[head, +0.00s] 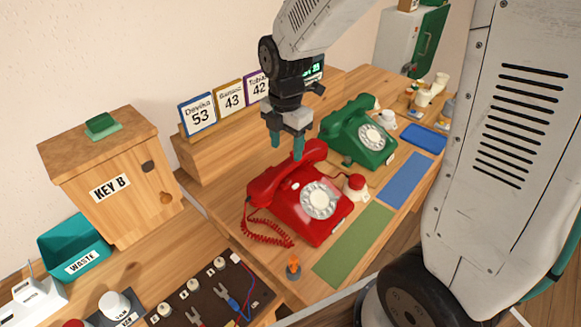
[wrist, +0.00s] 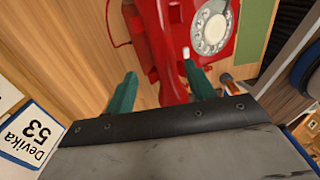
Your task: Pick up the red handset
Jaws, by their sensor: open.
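The red handset (head: 285,172) lies across the top of the red dial phone (head: 318,205), which stands on the wooden desk. In the wrist view the handset (wrist: 165,50) runs down between my two fingers, and the red phone's dial shows to its right. My gripper (head: 287,150) is open, with teal fingertips pointing down, just above and behind the handset's far end. In the wrist view my gripper (wrist: 162,92) has one fingertip on each side of the handset. I cannot tell whether either finger touches it.
A green dial phone (head: 358,130) stands to the right behind the red one. A red button on a white base (head: 355,190) is close beside the red phone. Name cards (head: 232,97) stand behind. A wooden KEY B box (head: 110,180) is at the left. A green mat (head: 352,245) lies in front.

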